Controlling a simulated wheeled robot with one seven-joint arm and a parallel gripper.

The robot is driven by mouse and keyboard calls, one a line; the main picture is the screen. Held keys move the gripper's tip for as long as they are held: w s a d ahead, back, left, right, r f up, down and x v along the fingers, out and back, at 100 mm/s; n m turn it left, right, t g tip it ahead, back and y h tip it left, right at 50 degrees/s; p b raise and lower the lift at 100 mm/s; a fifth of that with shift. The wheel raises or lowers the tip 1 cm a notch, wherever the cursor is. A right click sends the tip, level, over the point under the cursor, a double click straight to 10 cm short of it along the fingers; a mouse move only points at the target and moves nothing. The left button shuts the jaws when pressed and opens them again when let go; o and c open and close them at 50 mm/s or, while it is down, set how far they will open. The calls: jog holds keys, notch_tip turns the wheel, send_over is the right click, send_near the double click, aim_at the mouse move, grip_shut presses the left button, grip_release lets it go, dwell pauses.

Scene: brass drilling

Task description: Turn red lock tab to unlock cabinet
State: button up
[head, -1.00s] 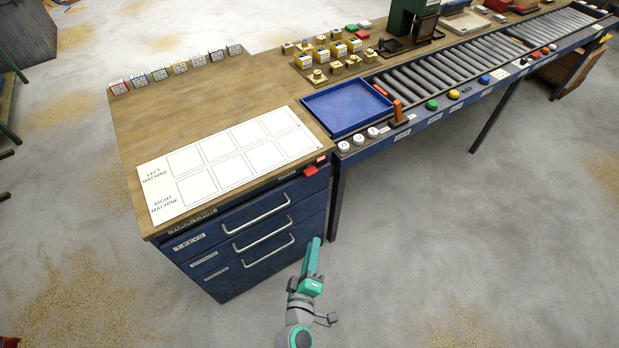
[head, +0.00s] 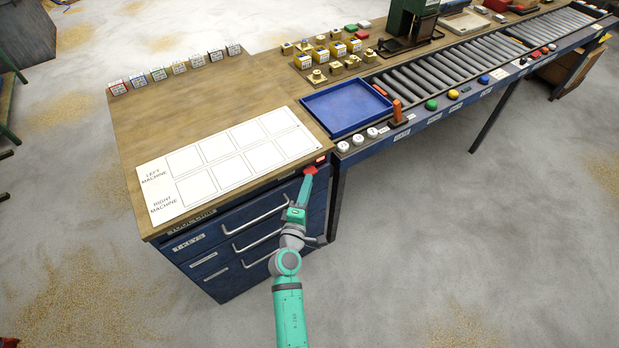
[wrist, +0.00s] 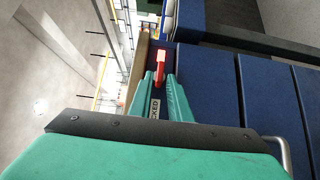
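The red lock tab (head: 311,170) is at the top right corner of the blue cabinet (head: 213,257) front. My gripper (head: 308,178) has its fingertips at the tab in the head view. In the wrist view the tab (wrist: 161,68) shows between the tips of my gripper (wrist: 160,78). The two green fingers stand apart, one on each side of it, with a narrow gap; I cannot tell whether they touch it. A label ending in "CKED" (wrist: 154,109) is visible between the fingers. The tab's lower part is partly hidden in the head view.
Cabinet drawer handles (head: 262,214) stick out left of my arm. A white mat (head: 230,151) lies on the wooden top. A blue tray (head: 347,107) and roller conveyor (head: 450,65) are to the right. The floor (head: 430,250) in front is clear.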

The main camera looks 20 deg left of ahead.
aim_at(309, 170)
jog(key=shift+w+a, duration=0.2)
jog(key=shift+w, duration=1.5)
grip_shut()
